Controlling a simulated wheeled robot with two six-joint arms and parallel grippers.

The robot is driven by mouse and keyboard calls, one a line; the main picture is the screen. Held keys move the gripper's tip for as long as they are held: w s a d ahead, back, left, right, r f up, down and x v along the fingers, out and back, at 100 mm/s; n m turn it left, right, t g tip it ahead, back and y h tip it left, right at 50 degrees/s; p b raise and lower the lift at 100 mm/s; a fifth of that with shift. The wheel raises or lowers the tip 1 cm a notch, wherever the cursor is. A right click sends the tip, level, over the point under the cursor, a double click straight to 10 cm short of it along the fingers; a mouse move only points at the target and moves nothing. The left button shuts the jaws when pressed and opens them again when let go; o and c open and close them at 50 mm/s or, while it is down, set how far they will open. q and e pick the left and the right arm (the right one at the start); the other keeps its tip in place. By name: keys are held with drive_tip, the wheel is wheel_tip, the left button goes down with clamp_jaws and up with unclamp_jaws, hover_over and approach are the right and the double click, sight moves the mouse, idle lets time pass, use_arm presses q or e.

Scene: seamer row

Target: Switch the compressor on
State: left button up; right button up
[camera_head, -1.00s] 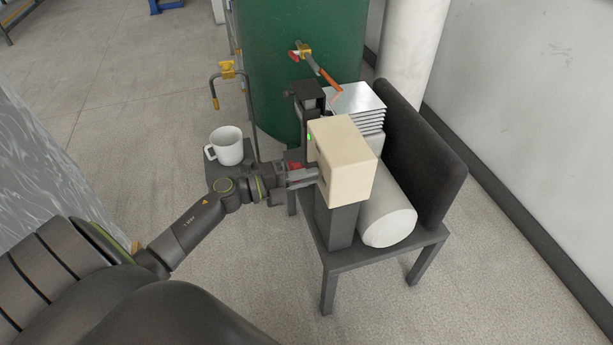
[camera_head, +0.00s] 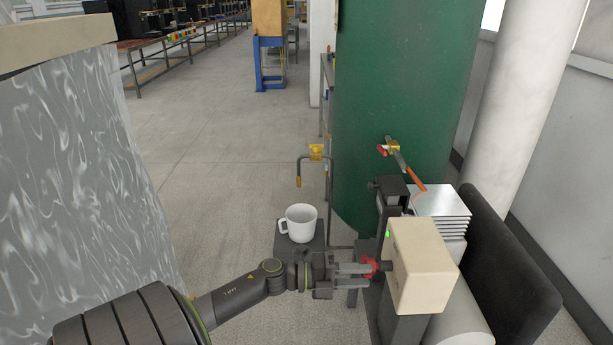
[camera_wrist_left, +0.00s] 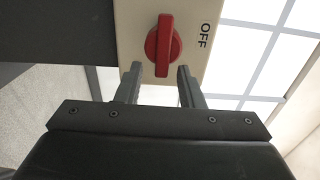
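The compressor has a cream switch box (camera_head: 420,265) with a lit green lamp (camera_head: 388,234) on its left face. A red rotary knob (camera_head: 371,264) sticks out of that face. In the left wrist view the red knob (camera_wrist_left: 163,45) stands upright in the picture, on the cream plate, with the printed word OFF (camera_wrist_left: 204,36) to its right. My left gripper (camera_head: 362,276) is open and empty, just in front of the knob. Its two fingertips (camera_wrist_left: 160,72) lie either side of the knob's lower end; contact cannot be told. My right gripper is not in view.
A white mug (camera_head: 299,223) stands on a small dark stand (camera_head: 310,245) beside my left forearm. A green tank (camera_head: 400,110) with an orange-handled valve (camera_head: 410,170) rises behind. A dark motor guard (camera_head: 510,265) sits right of the box. Open floor (camera_head: 225,160) lies left.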

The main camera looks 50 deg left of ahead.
use_arm(q)
drive_tip(key=v, duration=1.2)
drive_tip(key=shift+s+a, duration=0.25)
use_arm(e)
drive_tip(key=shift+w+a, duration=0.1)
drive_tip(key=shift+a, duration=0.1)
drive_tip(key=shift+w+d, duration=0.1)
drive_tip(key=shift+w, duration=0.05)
